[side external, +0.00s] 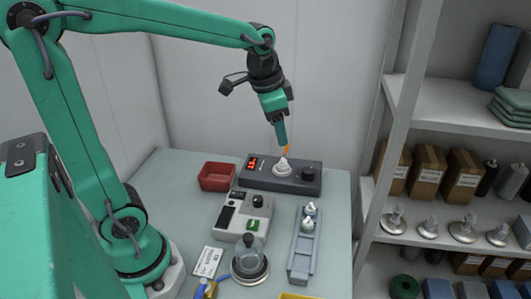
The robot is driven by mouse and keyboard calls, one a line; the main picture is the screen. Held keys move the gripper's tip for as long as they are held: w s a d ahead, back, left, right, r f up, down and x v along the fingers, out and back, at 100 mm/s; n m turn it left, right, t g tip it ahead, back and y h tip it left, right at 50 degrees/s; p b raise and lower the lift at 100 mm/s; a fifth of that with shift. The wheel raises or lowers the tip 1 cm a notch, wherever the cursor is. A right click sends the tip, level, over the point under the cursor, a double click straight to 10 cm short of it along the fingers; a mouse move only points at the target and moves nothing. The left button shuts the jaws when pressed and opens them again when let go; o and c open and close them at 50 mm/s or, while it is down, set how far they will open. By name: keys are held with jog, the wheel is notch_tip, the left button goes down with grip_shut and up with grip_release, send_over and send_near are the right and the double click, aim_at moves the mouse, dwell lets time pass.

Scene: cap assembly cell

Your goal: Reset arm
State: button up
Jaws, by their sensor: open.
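My green arm reaches over the table from the left. My gripper (283,147) points down and is open, with orange-tipped fingers just above a white cone-shaped cap (283,165). The cap sits on a dark device with a red display (252,176) at the back of the table. From this angle I cannot tell whether the fingertips touch the cap's tip. Both fingers overlap in this view, so the gap between them is hidden.
A red bin (216,177) stands left of the dark device. A stocked shelf unit (376,165) stands at right. The air above the table is mostly clear.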

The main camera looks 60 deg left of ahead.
jog(key=s+d+n+t, duration=0.1)
jog(key=s+n, duration=0.3)
jog(key=s, duration=0.9)
jog(key=shift+s+d+t, duration=0.3)
jog(key=shift+d+t, duration=0.05)
jog(key=shift+t, duration=0.45)
jog(key=shift+w, duration=0.1)
dwell(1.0)
